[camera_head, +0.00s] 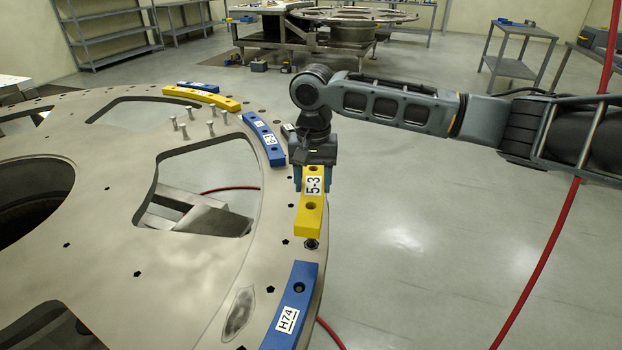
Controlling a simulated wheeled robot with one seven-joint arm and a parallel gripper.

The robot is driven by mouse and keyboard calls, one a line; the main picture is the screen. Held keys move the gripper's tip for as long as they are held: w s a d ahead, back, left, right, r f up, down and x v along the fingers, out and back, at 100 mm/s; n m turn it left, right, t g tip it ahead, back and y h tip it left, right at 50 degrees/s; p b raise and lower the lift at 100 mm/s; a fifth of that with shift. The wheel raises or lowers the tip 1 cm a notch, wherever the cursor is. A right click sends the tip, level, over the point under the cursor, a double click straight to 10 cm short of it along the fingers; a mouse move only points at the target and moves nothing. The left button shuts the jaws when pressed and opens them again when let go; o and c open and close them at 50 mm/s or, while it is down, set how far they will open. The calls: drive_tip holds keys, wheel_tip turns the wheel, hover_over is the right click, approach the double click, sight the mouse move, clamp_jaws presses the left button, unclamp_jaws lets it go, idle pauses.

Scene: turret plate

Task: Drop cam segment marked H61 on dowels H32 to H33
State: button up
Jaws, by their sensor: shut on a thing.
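My gripper (312,180) points down over the plate's right rim and is shut on the far part of a yellow cam segment (310,226). The label on this segment reads 5-3. I see no mark H61 on any segment. The yellow segment lies along the rim between two blue segments. I cannot tell whether it touches the plate. A dark round fitting (311,244) shows just below its near end. No dowel labels H32 or H33 can be read, and my gripper hides the segment's far end.
The large turret plate (190,285) has wide cutouts. A blue segment marked H74 (301,272) lies nearer on the rim; another blue segment (273,153) lies beyond. A yellow segment (200,96) is farther back. Several upright pins (211,129) stand on the plate. A red hose (547,245) hangs right.

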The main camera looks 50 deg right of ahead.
drive_tip(key=shift+f+b, duration=2.25)
drive_tip(key=shift+f, duration=2)
drive_tip(key=o, duration=1.4)
wheel_tip(320, 180, up, 8)
drive_tip(key=shift+f+b, duration=0.1)
drive_tip(key=shift+b, duration=0.35)
